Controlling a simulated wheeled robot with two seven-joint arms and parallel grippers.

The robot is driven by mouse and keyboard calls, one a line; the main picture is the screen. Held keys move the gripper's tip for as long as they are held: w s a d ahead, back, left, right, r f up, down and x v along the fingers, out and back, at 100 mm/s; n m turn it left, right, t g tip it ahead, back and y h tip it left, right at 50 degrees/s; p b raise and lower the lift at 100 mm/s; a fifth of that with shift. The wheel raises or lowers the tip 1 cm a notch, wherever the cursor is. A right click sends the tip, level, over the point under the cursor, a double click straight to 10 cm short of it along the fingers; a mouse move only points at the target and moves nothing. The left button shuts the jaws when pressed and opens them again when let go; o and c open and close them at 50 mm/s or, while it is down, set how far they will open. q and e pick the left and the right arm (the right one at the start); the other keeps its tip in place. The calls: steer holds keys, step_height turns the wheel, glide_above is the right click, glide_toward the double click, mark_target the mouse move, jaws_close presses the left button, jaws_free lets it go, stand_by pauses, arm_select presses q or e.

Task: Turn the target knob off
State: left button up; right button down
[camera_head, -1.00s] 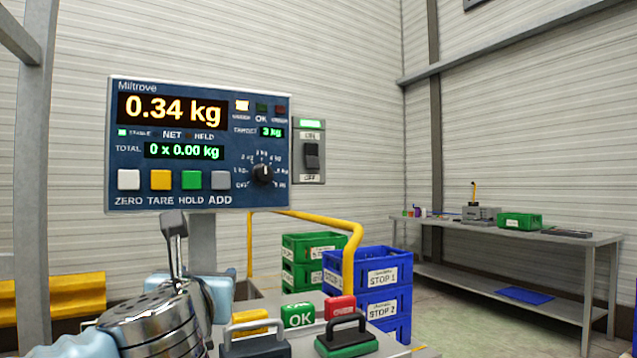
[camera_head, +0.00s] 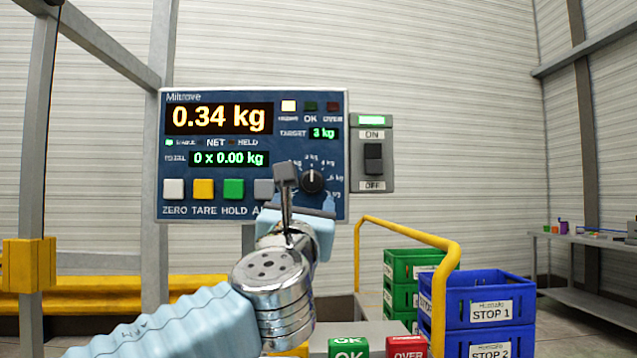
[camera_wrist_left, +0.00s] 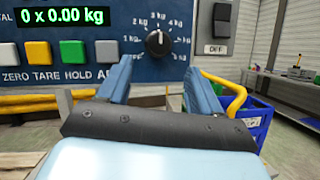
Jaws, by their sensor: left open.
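The black target knob (camera_head: 312,181) sits at the lower right of the blue scale panel (camera_head: 290,103), its white pointer mark pointing up near 3 kg. The display above it reads a target of 3 kg. My left gripper (camera_head: 308,208) is raised in front of the panel, just below the knob, and hides part of the dial. In the left wrist view the knob (camera_wrist_left: 158,43) stands ahead, above and between the open, empty fingers (camera_wrist_left: 156,78). The fingers appear apart from the knob. My right gripper is not in view.
A power switch (camera_head: 373,158) with a lit green lamp is mounted right of the panel. A yellow rail (camera_head: 405,232) bends below it. Blue crates (camera_head: 488,300) and green crates (camera_head: 408,267) stand at the lower right. OK and OVER blocks lie below.

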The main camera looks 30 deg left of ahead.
mark_target(311, 184)
arm_select(q)
steer(key=p+x, duration=0.2)
steer(key=x, duration=0.7)
steer(key=shift+c, duration=0.3)
steer(key=shift+s, duration=0.1)
steer(key=c, duration=0.9)
